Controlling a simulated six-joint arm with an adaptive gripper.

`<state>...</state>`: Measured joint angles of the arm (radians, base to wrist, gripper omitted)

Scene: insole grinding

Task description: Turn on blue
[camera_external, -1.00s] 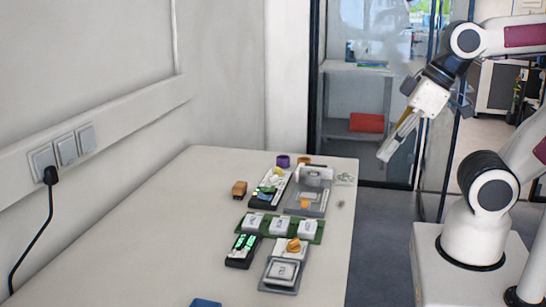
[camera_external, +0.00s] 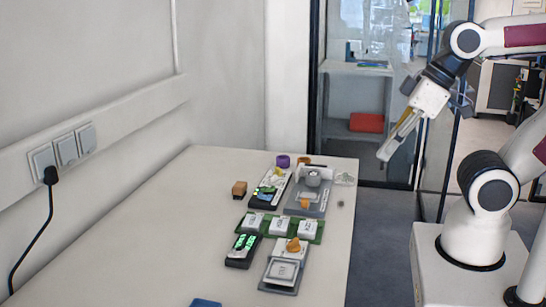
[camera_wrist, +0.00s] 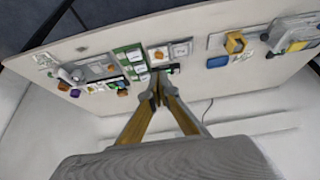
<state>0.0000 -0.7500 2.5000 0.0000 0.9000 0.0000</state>
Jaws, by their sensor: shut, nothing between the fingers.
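My gripper (camera_external: 385,156) is shut and empty. It hangs high in the air to the right of the table, pointing down and left, apart from everything. In the wrist view its fingertips (camera_wrist: 158,92) come together at the centre. A black box with small coloured parts, blue, yellow and green among them (camera_external: 267,192), lies near the table's far end. A blue block (camera_external: 205,302) is cut off at the bottom edge of the external view. A blue piece also shows in the wrist view (camera_wrist: 217,61). I cannot tell whether any blue part is lit.
A green board with white blocks (camera_external: 280,228) lies mid-table. A black box with green lit digits (camera_external: 243,250) and grey fixtures (camera_external: 281,275) are near it. The table's left side is clear.

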